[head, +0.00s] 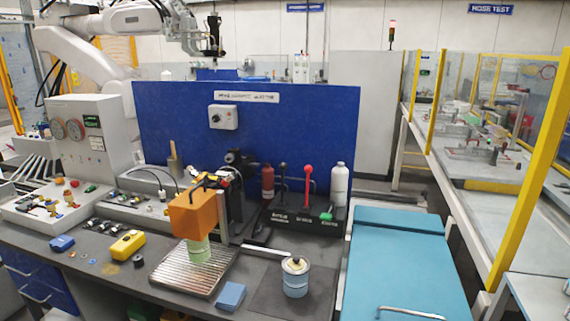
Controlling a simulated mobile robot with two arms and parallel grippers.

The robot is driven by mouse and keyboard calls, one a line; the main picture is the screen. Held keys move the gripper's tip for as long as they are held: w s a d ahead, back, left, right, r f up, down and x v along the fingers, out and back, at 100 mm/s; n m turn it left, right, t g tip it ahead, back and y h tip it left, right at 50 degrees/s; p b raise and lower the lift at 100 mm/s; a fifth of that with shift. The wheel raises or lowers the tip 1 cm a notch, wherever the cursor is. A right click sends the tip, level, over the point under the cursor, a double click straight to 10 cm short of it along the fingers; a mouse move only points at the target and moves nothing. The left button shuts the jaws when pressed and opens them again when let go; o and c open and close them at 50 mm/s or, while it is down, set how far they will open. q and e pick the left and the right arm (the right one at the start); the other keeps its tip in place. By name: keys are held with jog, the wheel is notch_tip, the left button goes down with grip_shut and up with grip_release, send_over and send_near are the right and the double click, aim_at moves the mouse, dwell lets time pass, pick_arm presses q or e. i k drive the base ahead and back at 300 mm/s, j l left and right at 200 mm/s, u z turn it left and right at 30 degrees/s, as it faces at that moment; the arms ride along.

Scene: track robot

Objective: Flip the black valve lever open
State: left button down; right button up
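A black lever (282,185) with a black round knob stands upright on a dark base block (300,222) at the back of the bench. Beside it, to the right, a red-knobbed lever (307,183) also stands upright. A lever with a green handle (327,215) sits at the right end of the same block and leans over. The labels on the block are too small to read. Neither of my grippers shows in the head view, and nothing touches the levers.
A blue panel (300,125) rises behind the levers. A red bottle (267,180) and a white bottle (339,185) stand close by. In front are a light-blue can (295,280), a metal drip tray (170,270) and an orange block (193,213). A white robot arm (80,48) stands behind the bench.

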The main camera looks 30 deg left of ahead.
aim_at(283, 166)
jog(key=i+j, duration=0.15)
jog(key=j, duration=0.25)
jog(key=i+j, duration=0.2)
jog(key=j, duration=0.15)
jog(key=i+j, duration=0.15)
jog(key=j, duration=0.25)
